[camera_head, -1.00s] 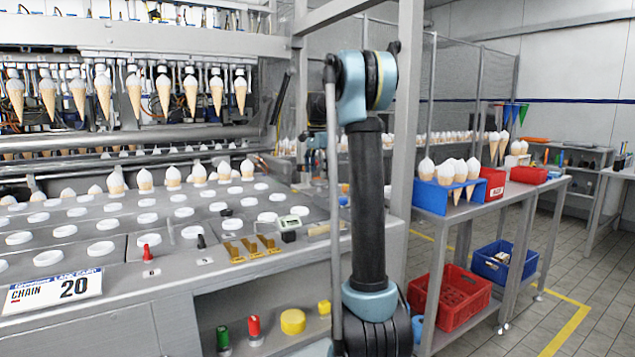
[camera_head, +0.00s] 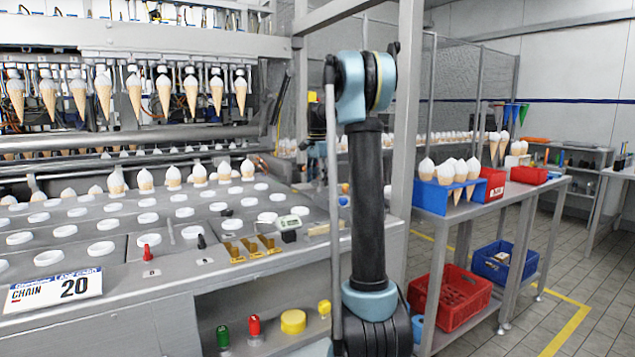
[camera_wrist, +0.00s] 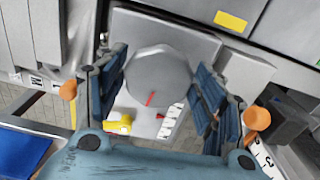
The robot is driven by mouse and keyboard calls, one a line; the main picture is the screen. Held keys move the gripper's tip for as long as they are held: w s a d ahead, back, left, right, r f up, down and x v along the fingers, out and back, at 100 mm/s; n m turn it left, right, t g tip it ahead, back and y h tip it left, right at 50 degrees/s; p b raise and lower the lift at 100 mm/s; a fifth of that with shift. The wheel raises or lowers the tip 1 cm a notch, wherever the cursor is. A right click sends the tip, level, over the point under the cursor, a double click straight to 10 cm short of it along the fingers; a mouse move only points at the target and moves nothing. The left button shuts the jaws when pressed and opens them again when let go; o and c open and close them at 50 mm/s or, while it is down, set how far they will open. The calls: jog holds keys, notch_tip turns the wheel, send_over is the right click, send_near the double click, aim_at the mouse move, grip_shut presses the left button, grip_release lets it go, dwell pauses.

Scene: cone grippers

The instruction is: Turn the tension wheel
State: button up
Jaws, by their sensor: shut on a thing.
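The tension wheel (camera_wrist: 160,72) is a grey, many-sided knob in the middle of the wrist view. A red pointer mark shows at its lower edge, above a plate (camera_wrist: 140,108) with a printed scale. My gripper (camera_wrist: 161,62) has one blue padded finger on the left of the wheel and one on the right, and is shut on it. The contact at the finger pads is only partly visible. In the head view my arm hides the wheel and the fingers.
A yellow piece (camera_wrist: 118,123) sits on the plate just below the wheel. In the head view, the machine's tray deck (camera_head: 110,222) is at left, with hanging cones (camera_head: 163,92) above. A bench with a blue cone holder (camera_head: 431,196) and a red crate (camera_head: 455,297) stands right.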

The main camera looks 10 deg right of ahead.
jog(key=shift+n, duration=0.3)
jog(key=n, duration=0.4)
jog(key=shift+n, duration=0.3)
jog(key=n, duration=0.4)
jog(key=shift+s+d, duration=0.15)
jog(key=shift+d, duration=0.05)
jog(key=n, duration=0.5)
jog(key=shift+d, duration=0.1)
jog(key=shift+d+n, duration=0.15)
jog(key=shift+n, duration=2.05)
jog(key=o, duration=1.1)
jog(key=shift+c, duration=0.2)
